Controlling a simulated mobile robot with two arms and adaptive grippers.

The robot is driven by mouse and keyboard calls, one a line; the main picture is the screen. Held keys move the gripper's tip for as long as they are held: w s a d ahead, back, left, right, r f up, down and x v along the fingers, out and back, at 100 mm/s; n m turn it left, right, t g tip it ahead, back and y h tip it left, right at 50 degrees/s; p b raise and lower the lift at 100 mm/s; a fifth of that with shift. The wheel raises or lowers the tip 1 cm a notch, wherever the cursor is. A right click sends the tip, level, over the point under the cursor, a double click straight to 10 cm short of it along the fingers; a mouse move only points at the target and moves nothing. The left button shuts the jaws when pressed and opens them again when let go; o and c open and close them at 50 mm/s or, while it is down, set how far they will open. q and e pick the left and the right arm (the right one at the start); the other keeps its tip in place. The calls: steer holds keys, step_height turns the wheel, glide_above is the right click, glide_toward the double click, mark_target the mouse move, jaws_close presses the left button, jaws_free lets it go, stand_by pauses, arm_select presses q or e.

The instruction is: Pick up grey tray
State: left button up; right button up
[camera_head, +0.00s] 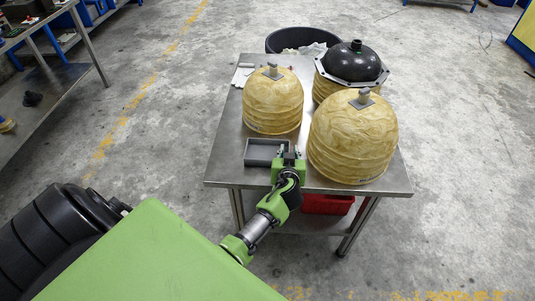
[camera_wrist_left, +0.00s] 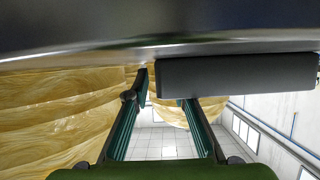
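The grey tray (camera_head: 250,161) is a small shallow rectangular tray lying on the metal table, near its front left edge. My left gripper (camera_head: 289,151) is low over the table at the tray's right end, and its fingers overlap that end in the head view. In the left wrist view, which appears upside down, the tray's dark grey side (camera_wrist_left: 240,76) lies close to the fingers. The left fingers (camera_wrist_left: 165,90) are apart there, with a gap between the tips. Whether they touch the tray cannot be told. My right gripper is not in view.
The metal table (camera_head: 226,152) carries two ribbed yellowish domes, a left one (camera_head: 272,105) and a larger right one (camera_head: 352,140) close to my gripper. A black dome (camera_head: 352,62) stands behind. A red bin (camera_head: 327,204) is below the tabletop. White items (camera_head: 243,74) lie at the back left.

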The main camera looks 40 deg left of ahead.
arm_select(q)
jaws_close()
steer(key=shift+r, duration=0.1)
